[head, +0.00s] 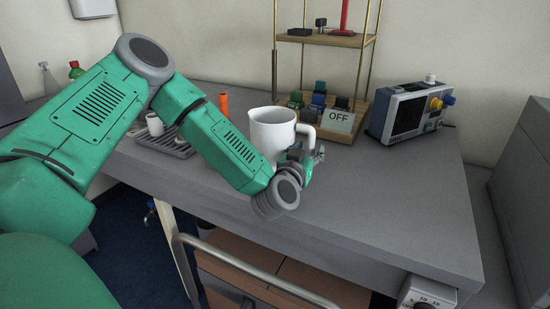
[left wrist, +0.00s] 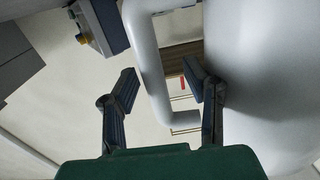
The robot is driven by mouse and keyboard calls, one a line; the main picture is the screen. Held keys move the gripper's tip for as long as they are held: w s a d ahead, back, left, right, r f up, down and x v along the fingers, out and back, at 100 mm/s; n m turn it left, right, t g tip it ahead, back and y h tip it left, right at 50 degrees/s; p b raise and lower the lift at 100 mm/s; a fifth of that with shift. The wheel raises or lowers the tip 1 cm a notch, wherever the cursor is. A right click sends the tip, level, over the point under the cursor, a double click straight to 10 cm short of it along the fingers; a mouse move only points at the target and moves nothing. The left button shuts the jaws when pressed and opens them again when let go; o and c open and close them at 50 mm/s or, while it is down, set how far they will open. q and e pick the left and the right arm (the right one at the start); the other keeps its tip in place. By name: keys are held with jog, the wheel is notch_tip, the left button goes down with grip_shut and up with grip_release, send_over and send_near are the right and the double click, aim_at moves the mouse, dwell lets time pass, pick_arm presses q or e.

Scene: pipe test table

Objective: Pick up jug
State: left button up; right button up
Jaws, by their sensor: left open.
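The white jug (head: 271,136) stands upright on the grey table, its handle (head: 306,138) on the right side. My left gripper (head: 311,158) is at the handle, in front of and to the right of the jug body. In the left wrist view, the gripper (left wrist: 160,82) is open, with its two fingers apart. The jug handle (left wrist: 152,75) shows between the fingers, and the jug body (left wrist: 265,80) fills the right side. The right finger appears in the gap between handle and body; contact cannot be told. My right gripper is not in view.
A wooden shelf rack (head: 330,40) with small parts and an OFF sign (head: 339,121) stands behind the jug. A grey instrument (head: 408,112) stands to the right. A dark tray (head: 165,145) with a small white cup is at left. The table's right front (head: 400,210) is clear.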

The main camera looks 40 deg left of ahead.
aim_at(313, 127)
pick_arm(q)
jog(key=shift+d+r, duration=0.2)
jog(key=shift+d, duration=0.45)
grip_shut()
jog(key=shift+w+a+r, duration=0.1)
jog(key=shift+a+r, duration=0.1)
jog(key=shift+r, duration=0.15)
notch_tip(313, 127, up, 10)
jog(key=p, duration=0.1)
jog(key=shift+d+f, duration=0.25)
jog(key=shift+d, duration=0.05)
jog(key=c, duration=0.8)
grip_release()
jog(key=shift+a+f, duration=0.1)
jog(key=shift+a, duration=0.35)
jog(key=shift+c, duration=0.2)
grip_shut()
jog(key=shift+d, duration=0.5)
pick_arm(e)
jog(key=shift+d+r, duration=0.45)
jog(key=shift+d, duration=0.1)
pick_arm(q)
jog(key=shift+a, duration=0.1)
